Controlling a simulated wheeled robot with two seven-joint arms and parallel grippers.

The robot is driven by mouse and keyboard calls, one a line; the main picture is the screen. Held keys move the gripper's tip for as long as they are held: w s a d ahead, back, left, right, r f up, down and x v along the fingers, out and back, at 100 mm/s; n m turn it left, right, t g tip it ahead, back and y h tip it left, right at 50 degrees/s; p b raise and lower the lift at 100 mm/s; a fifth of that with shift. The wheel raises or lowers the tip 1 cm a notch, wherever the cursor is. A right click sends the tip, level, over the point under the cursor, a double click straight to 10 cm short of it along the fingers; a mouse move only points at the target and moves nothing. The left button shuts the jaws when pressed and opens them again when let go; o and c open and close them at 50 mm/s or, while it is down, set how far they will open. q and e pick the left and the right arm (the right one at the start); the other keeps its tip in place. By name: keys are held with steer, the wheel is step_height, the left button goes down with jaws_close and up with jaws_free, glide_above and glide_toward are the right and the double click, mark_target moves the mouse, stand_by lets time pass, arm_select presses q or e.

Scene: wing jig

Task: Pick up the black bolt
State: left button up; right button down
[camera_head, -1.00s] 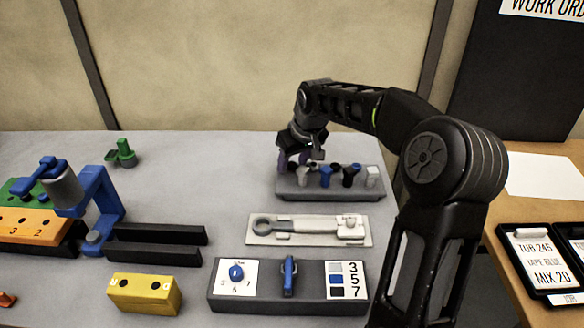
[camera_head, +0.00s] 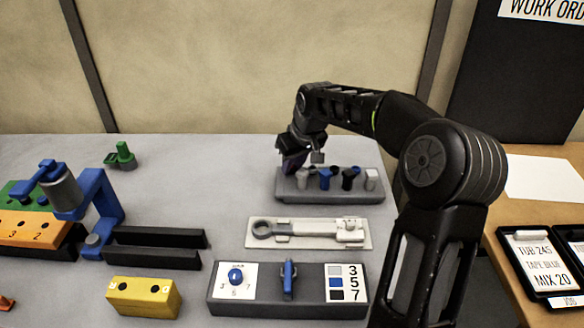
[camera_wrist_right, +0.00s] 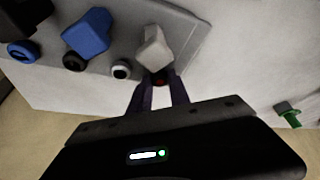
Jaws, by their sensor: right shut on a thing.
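The black bolt (camera_head: 348,179) stands in the front row of the grey tray (camera_head: 330,195) at the back right. In the right wrist view a black bolt (camera_wrist_right: 25,15) shows at the top left. My right gripper (camera_head: 291,166) is at the tray's back left end, apart from the black bolt. In the right wrist view its purple fingers (camera_wrist_right: 160,90) are shut around a small dark part with a reddish middle (camera_wrist_right: 160,79), behind the pale bolt (camera_wrist_right: 153,48). The fingers hide most of this part. My left gripper is out of view.
A blue bolt (camera_head: 325,180) stands left of the black bolt and a white one (camera_head: 371,179) right of it. Small rings, blue, black and white, line the back row. A wrench board (camera_head: 310,240) and a grey dial box (camera_head: 225,305) lie in front.

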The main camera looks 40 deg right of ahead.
mark_target(293, 168)
step_height(293, 168, up, 10)
stand_by(0.5)
stand_by(1.3)
